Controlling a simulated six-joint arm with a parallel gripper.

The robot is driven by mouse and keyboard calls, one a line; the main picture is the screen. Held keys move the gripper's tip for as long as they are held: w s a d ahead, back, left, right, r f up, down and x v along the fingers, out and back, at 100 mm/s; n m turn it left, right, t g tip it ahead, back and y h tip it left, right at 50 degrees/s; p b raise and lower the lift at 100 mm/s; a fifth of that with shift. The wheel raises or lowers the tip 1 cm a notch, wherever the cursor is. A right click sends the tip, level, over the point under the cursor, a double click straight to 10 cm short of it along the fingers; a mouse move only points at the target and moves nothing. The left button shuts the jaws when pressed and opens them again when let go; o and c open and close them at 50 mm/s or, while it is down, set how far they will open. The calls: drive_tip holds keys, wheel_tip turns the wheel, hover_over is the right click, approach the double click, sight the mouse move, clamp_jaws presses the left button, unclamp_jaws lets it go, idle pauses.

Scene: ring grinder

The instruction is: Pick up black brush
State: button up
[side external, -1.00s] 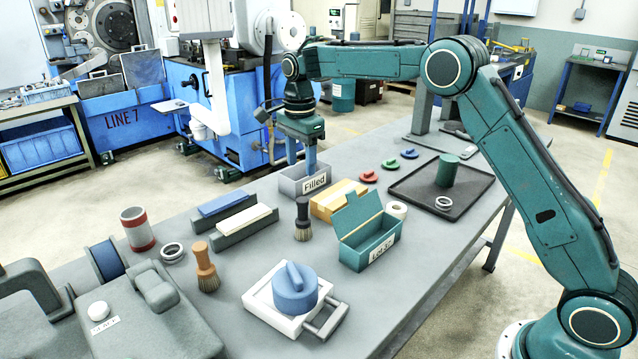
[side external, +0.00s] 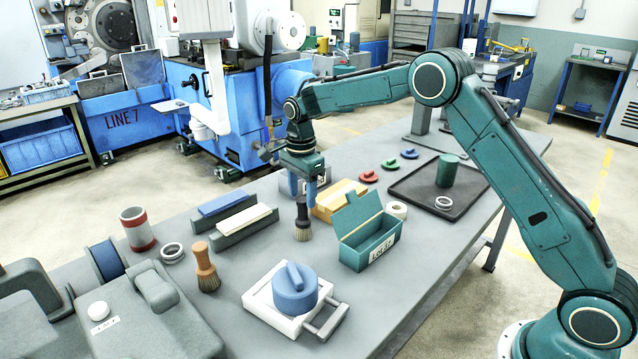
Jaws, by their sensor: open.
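The black brush (side external: 302,219) stands upright on the grey table, black handle up and pale bristles down, left of the green open box. My gripper (side external: 310,196) points down at the top of the brush handle. Its blue fingers are open, and the handle's upper end appears close to or between them. I cannot tell whether they touch it.
The green box (side external: 370,247) is to the right. A brown-handled brush (side external: 205,267) stands left. A white tray with a blue round piece (side external: 294,290) is in front.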

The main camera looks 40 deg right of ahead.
drive_tip(key=shift+f, duration=2.6)
clamp_jaws()
drive_tip(key=shift+r, duration=0.1)
wheel_tip(320, 180, up, 20)
